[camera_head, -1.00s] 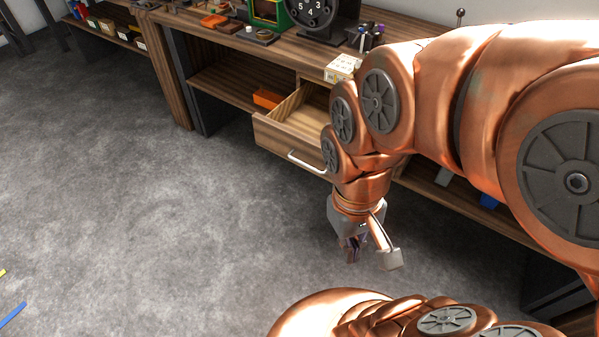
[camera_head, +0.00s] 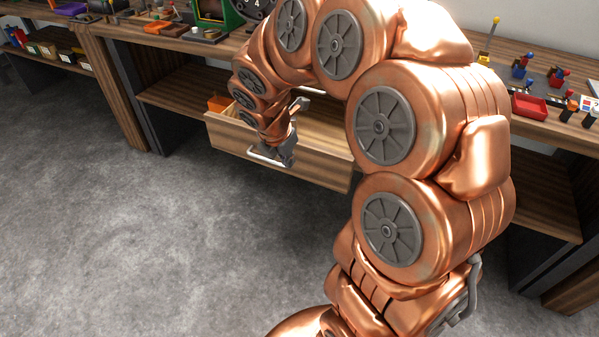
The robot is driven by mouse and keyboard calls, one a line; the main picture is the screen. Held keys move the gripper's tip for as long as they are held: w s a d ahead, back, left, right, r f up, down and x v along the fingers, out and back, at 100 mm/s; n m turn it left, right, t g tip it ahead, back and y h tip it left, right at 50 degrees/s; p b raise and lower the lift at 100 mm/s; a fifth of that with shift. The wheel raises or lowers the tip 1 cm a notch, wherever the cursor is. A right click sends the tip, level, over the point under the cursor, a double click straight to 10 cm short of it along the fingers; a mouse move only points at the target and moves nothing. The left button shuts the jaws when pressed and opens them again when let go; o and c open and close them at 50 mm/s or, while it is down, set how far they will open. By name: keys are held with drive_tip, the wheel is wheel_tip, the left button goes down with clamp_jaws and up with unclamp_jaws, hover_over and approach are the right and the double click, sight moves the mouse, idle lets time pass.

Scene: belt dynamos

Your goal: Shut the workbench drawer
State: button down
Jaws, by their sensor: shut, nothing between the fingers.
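The workbench drawer (camera_head: 318,166) is pulled out from under the wooden bench top, with its open inside partly showing. Its light metal handle (camera_head: 262,157) runs along the left part of the front panel. My gripper (camera_head: 289,160) points down at the drawer front, at the right end of the handle. It is shut with nothing held. I cannot tell whether it touches the handle or the panel. My copper arm hides the bench top above the drawer and some of the drawer's inside.
A red tray (camera_head: 529,106) and several small coloured items stand on the bench top at right. The grey floor (camera_head: 150,240) in front is clear.

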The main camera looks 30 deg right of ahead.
wheel_tip(320, 180, down, 2)
drive_tip(key=w+d+n, duration=0.1)
drive_tip(key=w+n, duration=0.1)
drive_tip(key=w, duration=0.1)
hover_over(302, 171)
drive_tip(key=s+a, duration=0.2)
drive_tip(key=a, duration=0.1)
wheel_tip(302, 171, down, 9)
drive_tip(key=shift+w+d+r+b, duration=0.1)
drive_tip(key=shift+b, duration=0.3)
drive_tip(key=shift+w+d, duration=0.25)
drive_tip(key=shift+d, duration=0.25)
